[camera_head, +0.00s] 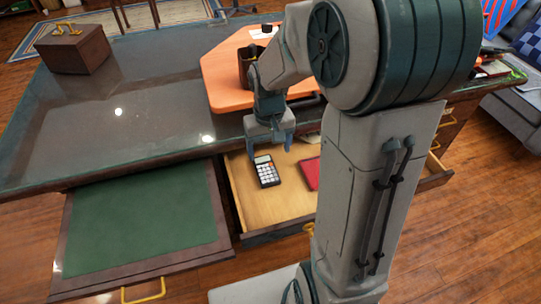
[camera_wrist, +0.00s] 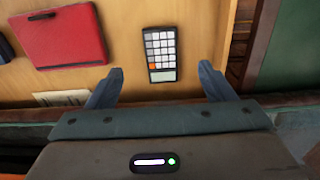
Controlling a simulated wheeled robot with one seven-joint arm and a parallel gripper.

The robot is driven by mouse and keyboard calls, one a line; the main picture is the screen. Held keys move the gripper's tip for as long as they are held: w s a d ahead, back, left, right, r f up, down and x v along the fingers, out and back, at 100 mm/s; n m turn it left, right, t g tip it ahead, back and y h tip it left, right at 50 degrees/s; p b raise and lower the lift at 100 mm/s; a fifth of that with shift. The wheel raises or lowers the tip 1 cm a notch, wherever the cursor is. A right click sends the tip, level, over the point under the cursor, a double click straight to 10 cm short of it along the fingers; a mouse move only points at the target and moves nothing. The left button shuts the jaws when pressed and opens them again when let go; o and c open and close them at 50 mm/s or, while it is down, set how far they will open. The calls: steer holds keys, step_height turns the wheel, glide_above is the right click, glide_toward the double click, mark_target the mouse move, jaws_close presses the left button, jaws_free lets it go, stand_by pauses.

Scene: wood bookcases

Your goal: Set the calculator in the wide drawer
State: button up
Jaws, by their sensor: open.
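The calculator (camera_head: 266,171), dark with white keys, lies on the wooden floor of the open wide drawer (camera_head: 241,185), towards its left side. It also shows in the wrist view (camera_wrist: 161,53), with one orange key. My gripper (camera_head: 270,146) is over the back part of the drawer, close to the calculator's far end. In the wrist view my gripper (camera_wrist: 160,88) is open, with one finger on each side of the calculator's near end and a gap on both sides. Nothing is between the fingers' grip.
A red item (camera_head: 309,173) lies to the calculator's right in the drawer. A green-topped pull-out (camera_head: 140,217) extends to the left. The glass desktop (camera_head: 150,110) overhangs behind, with an orange board (camera_head: 222,75) and a wooden box (camera_head: 74,47) on it.

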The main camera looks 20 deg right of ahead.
steer(key=s+r+t, duration=0.2)
steer(key=s+r, duration=0.5)
steer(key=s, duration=0.6)
steer(key=shift+s+a, duration=0.15)
steer(key=shift+a, duration=0.05)
steer(key=shift+r, duration=0.1)
